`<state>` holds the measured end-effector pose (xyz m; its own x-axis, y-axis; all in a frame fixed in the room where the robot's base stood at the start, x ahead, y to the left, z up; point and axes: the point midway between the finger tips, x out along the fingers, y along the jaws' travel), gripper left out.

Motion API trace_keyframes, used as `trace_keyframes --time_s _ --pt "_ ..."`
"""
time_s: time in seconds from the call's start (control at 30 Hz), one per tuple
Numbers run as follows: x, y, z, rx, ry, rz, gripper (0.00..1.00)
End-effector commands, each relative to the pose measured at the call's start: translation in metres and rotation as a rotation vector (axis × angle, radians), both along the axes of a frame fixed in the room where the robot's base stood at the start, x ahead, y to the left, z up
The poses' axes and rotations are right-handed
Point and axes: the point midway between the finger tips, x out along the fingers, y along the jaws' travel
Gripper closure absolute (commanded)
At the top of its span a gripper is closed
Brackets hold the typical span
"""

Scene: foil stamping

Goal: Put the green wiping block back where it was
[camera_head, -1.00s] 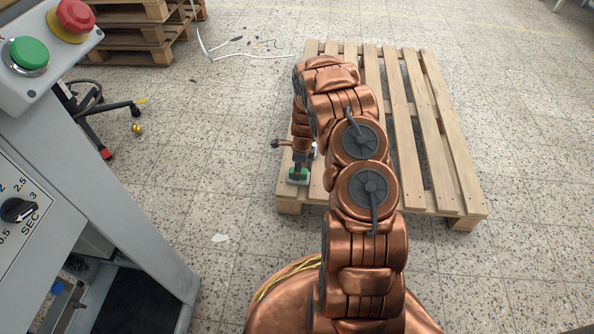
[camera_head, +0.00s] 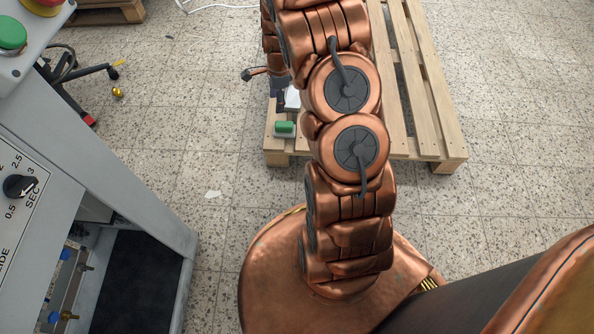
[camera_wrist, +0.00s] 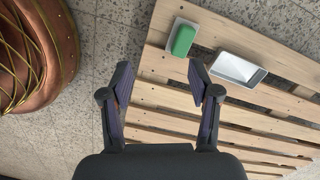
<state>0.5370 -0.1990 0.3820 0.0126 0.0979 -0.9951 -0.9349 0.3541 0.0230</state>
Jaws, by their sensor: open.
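The green wiping block (camera_head: 285,127) rests on the near left corner of the wooden pallet (camera_head: 430,120). In the wrist view the green block (camera_wrist: 183,40) lies in a shallow white holder (camera_wrist: 194,27) at the pallet's edge. My gripper (camera_wrist: 160,82) is open and empty in the wrist view, with its fingers apart over the slats. The block is beyond the fingertips, not between them. In the head view my gripper is mostly hidden behind my arm, just behind the block.
A white and grey tray (camera_wrist: 240,70) sits beside the block on the pallet. A grey machine (camera_head: 100,170) with a green button (camera_head: 11,35) and a dial (camera_head: 19,187) stands at the left.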

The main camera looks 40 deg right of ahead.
Motion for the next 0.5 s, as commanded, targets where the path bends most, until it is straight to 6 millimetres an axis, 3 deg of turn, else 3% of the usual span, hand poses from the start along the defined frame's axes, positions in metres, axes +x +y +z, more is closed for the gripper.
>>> trace_keyframes --time_s 0.1,0.5 --pt "-0.016 0.024 0.033 0.003 0.010 0.147 0.39" --pt "-0.089 0.098 0.122 0.035 0.044 0.653 0.39"
